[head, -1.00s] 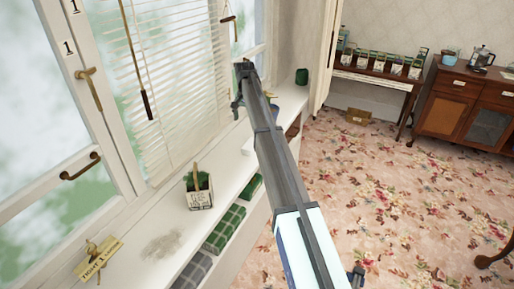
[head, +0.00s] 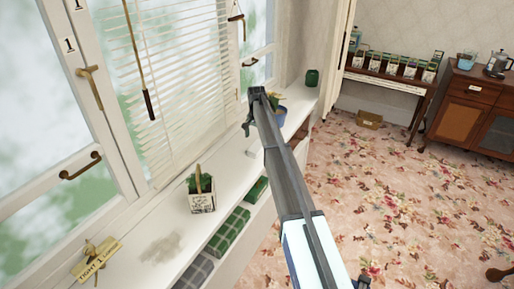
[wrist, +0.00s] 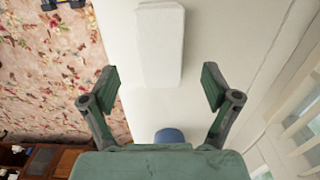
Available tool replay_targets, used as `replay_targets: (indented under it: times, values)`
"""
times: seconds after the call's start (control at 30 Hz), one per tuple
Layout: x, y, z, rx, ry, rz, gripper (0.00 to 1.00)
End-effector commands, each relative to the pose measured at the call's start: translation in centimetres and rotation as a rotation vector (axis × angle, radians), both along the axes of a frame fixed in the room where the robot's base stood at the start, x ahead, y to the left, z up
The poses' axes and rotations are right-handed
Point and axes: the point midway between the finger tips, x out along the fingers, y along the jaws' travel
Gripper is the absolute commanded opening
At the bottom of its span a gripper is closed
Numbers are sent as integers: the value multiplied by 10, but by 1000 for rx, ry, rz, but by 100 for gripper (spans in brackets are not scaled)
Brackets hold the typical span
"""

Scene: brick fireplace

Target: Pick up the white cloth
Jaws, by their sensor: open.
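The white cloth (wrist: 160,45) looks like a folded, flat white block on the white sill, in the upper middle of the wrist view. In the head view a part of it (head: 254,150) shows just left of my arm; the rest is hidden behind the arm. My gripper (wrist: 159,75) is open, its two fingers spread to either side of the cloth's near end in the picture, with nothing between them. It looks to be above the sill; I cannot tell how high. In the head view my gripper (head: 249,116) is over the sill.
A blue pot (wrist: 170,136) stands on the sill close to my gripper's base in the wrist view. Window blinds (head: 180,90) flank the sill. A patterned planter (head: 201,196), green folded cloths (head: 230,231) and a green jar (head: 312,77) are along it. Floral carpet lies open to the right.

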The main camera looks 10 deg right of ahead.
Motion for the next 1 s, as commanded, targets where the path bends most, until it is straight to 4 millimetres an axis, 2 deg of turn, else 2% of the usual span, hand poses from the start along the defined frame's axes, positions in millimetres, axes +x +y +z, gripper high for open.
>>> replay_targets:
  times: [0.37,0.7,0.9,0.93,1.0]
  values:
    - [2,-2,-21,0,1,0,88]
    - [4,-4,-61,0,0,0,88]
    - [4,-4,-62,0,0,0,88]
    - [4,-4,-62,0,0,0,84]
    - [4,-4,-62,0,0,0,59]
